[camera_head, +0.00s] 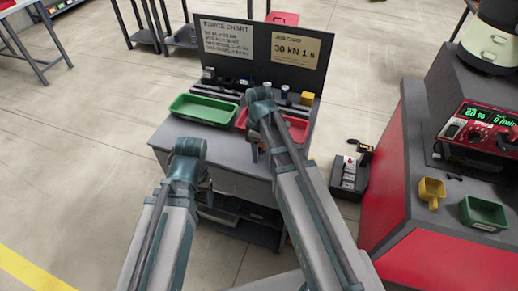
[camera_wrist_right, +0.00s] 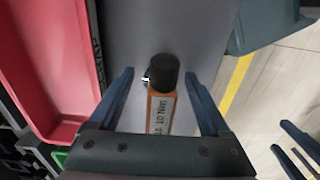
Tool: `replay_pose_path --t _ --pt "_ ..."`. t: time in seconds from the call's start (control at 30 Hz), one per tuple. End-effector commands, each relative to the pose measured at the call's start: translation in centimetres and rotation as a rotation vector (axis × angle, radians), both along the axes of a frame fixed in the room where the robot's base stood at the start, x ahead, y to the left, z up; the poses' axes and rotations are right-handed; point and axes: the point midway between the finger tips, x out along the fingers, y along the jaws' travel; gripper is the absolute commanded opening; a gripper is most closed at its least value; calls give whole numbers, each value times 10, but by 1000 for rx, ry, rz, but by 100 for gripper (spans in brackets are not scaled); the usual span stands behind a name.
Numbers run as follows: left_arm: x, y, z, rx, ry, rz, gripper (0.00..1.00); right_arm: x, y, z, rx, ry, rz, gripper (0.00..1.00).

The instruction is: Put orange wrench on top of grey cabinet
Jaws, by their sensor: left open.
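In the head view my right arm mostly hides this spot at the bench's front edge. My left gripper (camera_wrist_right: 300,145) is open and empty, low at the right of the wrist view. The grey bench (camera_head: 228,152) has shelves below; I cannot tell whether it is the grey cabinet.
A green tray (camera_head: 204,109) and a red tray (camera_head: 295,129) lie on the bench, with small items behind them and a dark sign board (camera_head: 245,50) at the back. A red cabinet (camera_head: 390,190) with a grey top stands right. A black case (camera_head: 350,177) is on the floor.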

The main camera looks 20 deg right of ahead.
Motion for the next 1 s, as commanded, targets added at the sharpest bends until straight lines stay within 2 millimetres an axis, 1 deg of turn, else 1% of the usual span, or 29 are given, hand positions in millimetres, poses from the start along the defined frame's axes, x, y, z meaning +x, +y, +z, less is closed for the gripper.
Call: replay_pose_path --t 0.27,0.47,0.67,1.0 --pt "0 0 1 0 0 0 71 0 0 1 0 0 0 81" --pt "0 0 11 0 0 0 71 0 0 10 0 0 0 81" --pt "0 0 33 0 0 0 71 0 0 33 0 0 0 81" --pt "0 0 85 0 0 0 71 0 0 86 0 0 0 81"
